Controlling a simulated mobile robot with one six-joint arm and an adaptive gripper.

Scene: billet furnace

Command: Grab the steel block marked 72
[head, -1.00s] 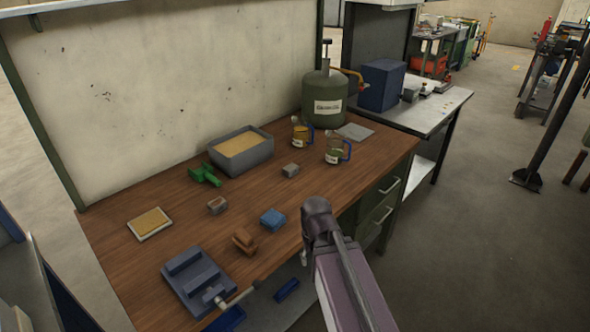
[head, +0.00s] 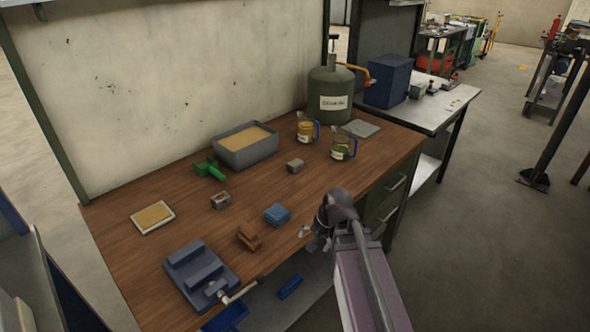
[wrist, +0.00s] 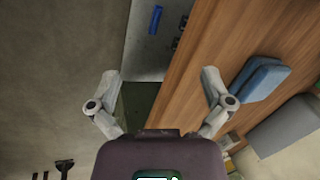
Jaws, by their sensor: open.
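Two small grey blocks sit on the wooden bench in the head view. One grey block (head: 220,201) is nearer the left, between the sponge tray and the blue block. The other grey block (head: 295,166) is farther back, near the grey bin. No number is readable on either, so I cannot tell which is marked 72. My gripper (head: 315,238) is at the bench's front edge, right of the blue block and apart from both grey blocks. In the wrist view my gripper (wrist: 160,78) is open, with nothing between its spread fingers.
The wooden bench (head: 150,255) also holds a blue block (head: 277,214), a brown block (head: 249,236), a vise (head: 200,272), a green object (head: 209,169), a sand-coloured-filled bin (head: 245,150), two jugs (head: 306,130) and a green tank (head: 330,95). A shelf (head: 310,300) lies below.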

